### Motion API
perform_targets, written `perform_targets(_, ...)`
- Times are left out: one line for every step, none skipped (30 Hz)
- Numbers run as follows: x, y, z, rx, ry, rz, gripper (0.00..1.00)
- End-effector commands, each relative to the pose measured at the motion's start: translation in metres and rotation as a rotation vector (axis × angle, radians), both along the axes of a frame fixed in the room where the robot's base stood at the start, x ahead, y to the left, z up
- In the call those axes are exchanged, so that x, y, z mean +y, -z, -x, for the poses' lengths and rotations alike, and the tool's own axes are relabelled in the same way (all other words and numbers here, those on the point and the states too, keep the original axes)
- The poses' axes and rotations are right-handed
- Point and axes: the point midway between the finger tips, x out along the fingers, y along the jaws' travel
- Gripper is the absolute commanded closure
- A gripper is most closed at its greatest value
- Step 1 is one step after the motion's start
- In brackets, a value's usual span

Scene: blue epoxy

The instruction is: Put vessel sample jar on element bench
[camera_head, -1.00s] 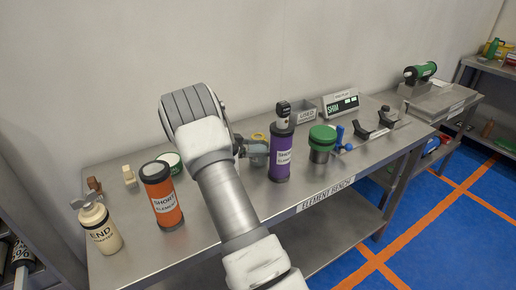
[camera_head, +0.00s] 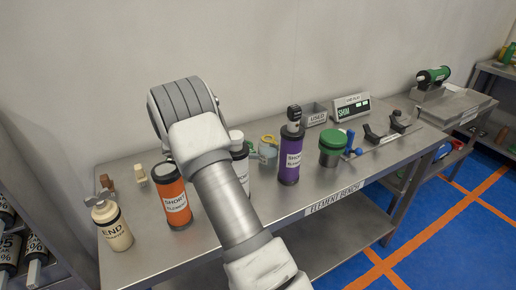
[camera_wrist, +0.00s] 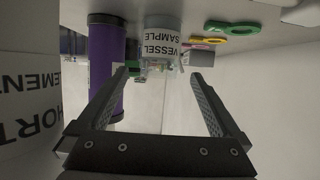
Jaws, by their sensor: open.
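The vessel sample jar (camera_wrist: 162,42) is a small clear jar with a white label, upside down in the wrist view like everything there. A small pale jar (camera_head: 268,150), which looks like the same one, stands on the element bench (camera_head: 290,209) left of the purple cylinder in the head view. My gripper (camera_wrist: 165,74) is open. Its fingers point toward the jar, which shows between and beyond the fingertips; I cannot tell the exact gap. In the head view my arm hides the gripper.
A white-and-black container (camera_head: 239,150) stands partly behind my arm. An orange cylinder (camera_head: 173,198) and a cream END bottle (camera_head: 112,229) are at left. A green-lidded container (camera_head: 332,148) is at right.

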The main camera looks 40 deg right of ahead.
Motion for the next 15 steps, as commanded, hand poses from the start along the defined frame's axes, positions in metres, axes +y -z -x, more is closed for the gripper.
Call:
perform_targets(0.007,-0.004,-0.001,-0.001,-0.001,-0.001,0.0)
perform_targets(0.01,-0.005,-0.002,-0.001,-0.001,-0.001,0.0)
perform_targets(0.014,-0.007,-0.002,-0.001,0.0,0.0,0.0)
perform_targets(0.016,-0.008,-0.002,-0.001,0.0,0.0,0.0)
perform_targets(0.018,-0.008,-0.002,-0.001,0.0,0.0,0.0)
perform_targets(0.02,-0.01,-0.003,-0.004,-0.004,-0.001,0.0)
perform_targets(0.021,-0.012,-0.004,-0.008,-0.01,0.0,0.0)
perform_targets(0.022,-0.015,-0.006,-0.017,-0.019,-0.001,0.0)
perform_targets(0.022,-0.02,-0.01,-0.032,-0.04,-0.003,0.0)
perform_targets(0.022,-0.025,-0.014,-0.048,-0.059,-0.003,0.0)
perform_targets(0.023,-0.032,-0.019,-0.07,-0.087,-0.005,0.0)
perform_targets(0.023,-0.043,-0.027,-0.104,-0.132,-0.009,0.0)
perform_targets(0.025,-0.054,-0.033,-0.133,-0.173,-0.012,0.0)
perform_targets(0.027,-0.065,-0.041,-0.166,-0.22,-0.016,0.0)
perform_targets(0.031,-0.082,-0.051,-0.212,-0.293,-0.024,0.0)
